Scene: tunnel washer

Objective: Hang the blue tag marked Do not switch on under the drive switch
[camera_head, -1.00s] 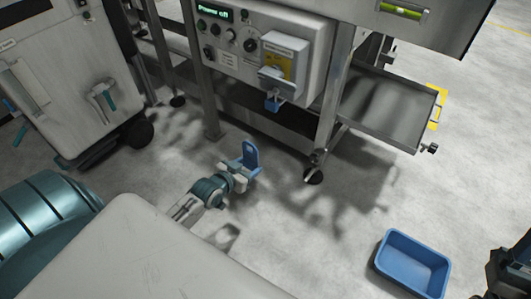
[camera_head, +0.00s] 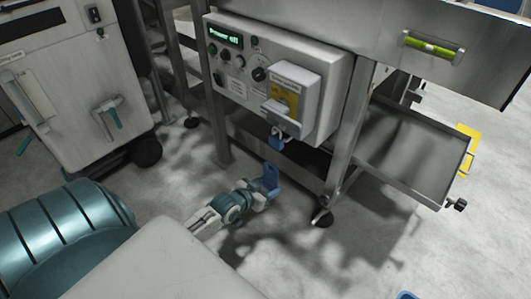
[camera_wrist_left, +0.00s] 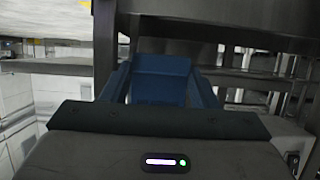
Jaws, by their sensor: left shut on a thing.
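The drive switch (camera_head: 284,98), a pale box with a yellow plate, sits on the control panel's right part. A small blue piece (camera_head: 277,142) hangs under it. The tag shows below this piece, apart from it in the picture.
The control panel (camera_head: 228,62) has a green-lit "Power off" display. A steel leg (camera_head: 345,150) and tray (camera_head: 410,150) stand to its right. A grey cabinet (camera_head: 70,90) is at left. Open floor lies around.

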